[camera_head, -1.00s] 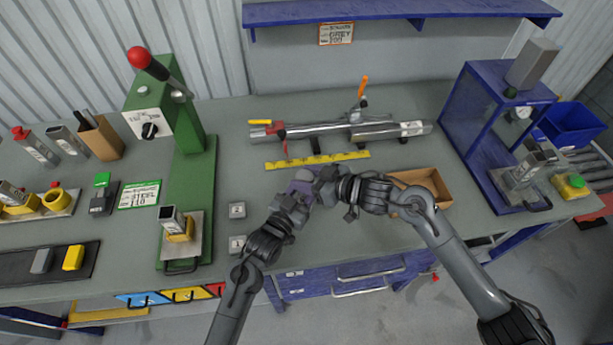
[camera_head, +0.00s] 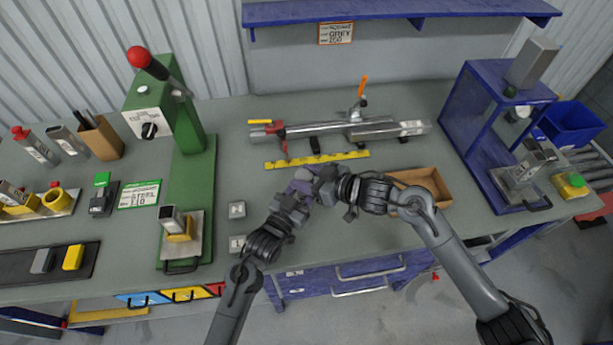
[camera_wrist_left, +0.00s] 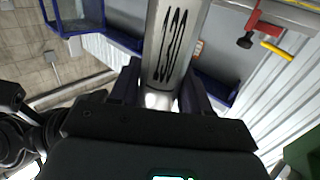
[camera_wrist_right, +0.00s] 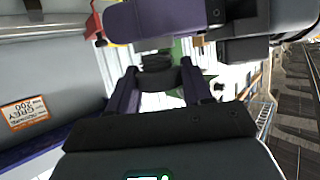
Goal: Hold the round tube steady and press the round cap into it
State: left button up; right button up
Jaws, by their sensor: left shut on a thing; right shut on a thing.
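My left gripper (camera_head: 297,188) and right gripper (camera_head: 322,180) meet close together above the front middle of the bench. In the left wrist view my left gripper (camera_wrist_left: 158,92) is shut on the round tube (camera_wrist_left: 166,45), a shiny steel cylinder with dark markings. In the right wrist view my right gripper (camera_wrist_right: 160,75) is shut on the round cap (camera_wrist_right: 158,82), a short dark piece. A purple finger of my left gripper crosses just beyond it. The grippers hide the tube and cap in the head view, and I cannot tell whether cap and tube touch.
A steel clamping fixture (camera_head: 375,128) and yellow ruler strip (camera_head: 335,159) lie behind the grippers. A cardboard tray (camera_head: 428,181) is right, a green lever press (camera_head: 190,165) left, a blue frame press (camera_head: 480,130) far right. Two small grey blocks (camera_head: 238,210) sit near the front.

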jog(key=shift+f, duration=0.45)
jog(key=o, duration=1.2)
jog(key=v, duration=1.2)
jog(key=shift+c, duration=0.2)
